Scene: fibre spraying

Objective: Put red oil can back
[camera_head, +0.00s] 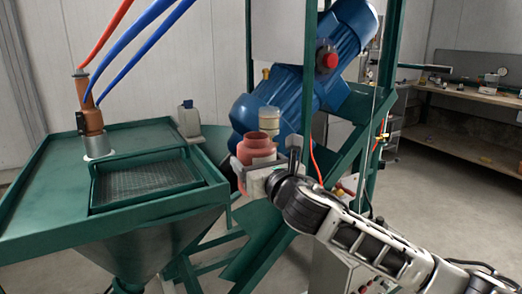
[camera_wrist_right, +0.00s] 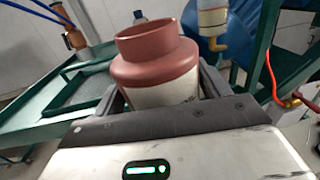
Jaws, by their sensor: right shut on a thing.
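The red oil can (camera_head: 256,149) has a wide open mouth and is held upright by my right gripper (camera_head: 258,170) beside the right edge of the green hopper table (camera_head: 60,215). In the right wrist view the red can (camera_wrist_right: 158,68) sits between the fingers of the right gripper (camera_wrist_right: 160,95), which is shut on it. Its lower part looks pale there, and its base is hidden by the gripper. My left gripper is not in view.
A mesh grate (camera_head: 145,178) and an orange nozzle (camera_head: 90,115) with hoses are on the table. A blue motor (camera_head: 345,45) and green posts stand close behind the can. A workbench (camera_head: 475,95) is far right.

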